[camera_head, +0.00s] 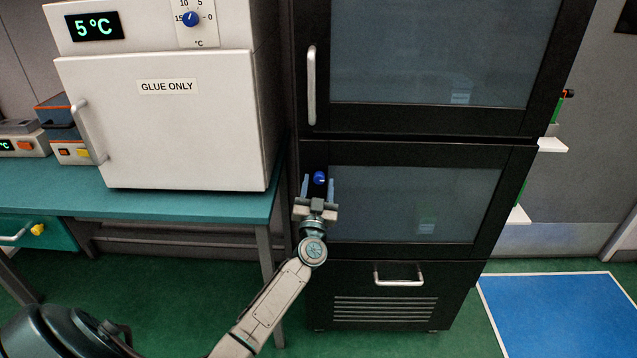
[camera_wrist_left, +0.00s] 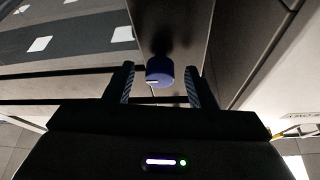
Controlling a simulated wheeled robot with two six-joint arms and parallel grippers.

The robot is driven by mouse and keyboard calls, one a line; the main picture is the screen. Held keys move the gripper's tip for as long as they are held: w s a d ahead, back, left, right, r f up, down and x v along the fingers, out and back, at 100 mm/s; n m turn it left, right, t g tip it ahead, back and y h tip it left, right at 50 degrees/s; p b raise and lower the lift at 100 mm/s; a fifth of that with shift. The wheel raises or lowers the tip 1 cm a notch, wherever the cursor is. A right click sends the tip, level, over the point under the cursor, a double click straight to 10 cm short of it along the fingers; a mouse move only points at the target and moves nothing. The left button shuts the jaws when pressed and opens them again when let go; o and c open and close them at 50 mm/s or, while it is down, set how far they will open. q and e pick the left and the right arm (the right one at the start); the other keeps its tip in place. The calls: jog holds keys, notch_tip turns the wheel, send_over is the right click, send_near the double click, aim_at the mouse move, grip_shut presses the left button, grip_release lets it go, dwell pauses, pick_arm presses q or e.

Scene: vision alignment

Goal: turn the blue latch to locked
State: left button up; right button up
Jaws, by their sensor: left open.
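The blue latch (camera_head: 319,178) is a small round knob on the left frame of the black cabinet's lower glass door. In the left wrist view the blue latch (camera_wrist_left: 159,72) shows a pale mark low on its face. My left gripper (camera_head: 318,188) is open in front of the latch. In the left wrist view its two fingers (camera_wrist_left: 160,85) stand on either side of the knob, with gaps, and do not visibly touch it. My right gripper is not in view.
The black cabinet (camera_head: 420,149) has an upper door handle (camera_head: 311,86) and a drawer handle (camera_head: 398,277). A white "GLUE ONLY" box (camera_head: 190,130) stands on the teal bench (camera_head: 180,205) at left. Green floor and a blue mat (camera_head: 560,315) lie right.

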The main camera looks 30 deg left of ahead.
pick_arm(q)
jog(key=shift+w+a+r, duration=0.25)
jog(key=shift+w, duration=0.15)
jog(key=c, duration=1)
jog(key=shift+o, duration=0.2)
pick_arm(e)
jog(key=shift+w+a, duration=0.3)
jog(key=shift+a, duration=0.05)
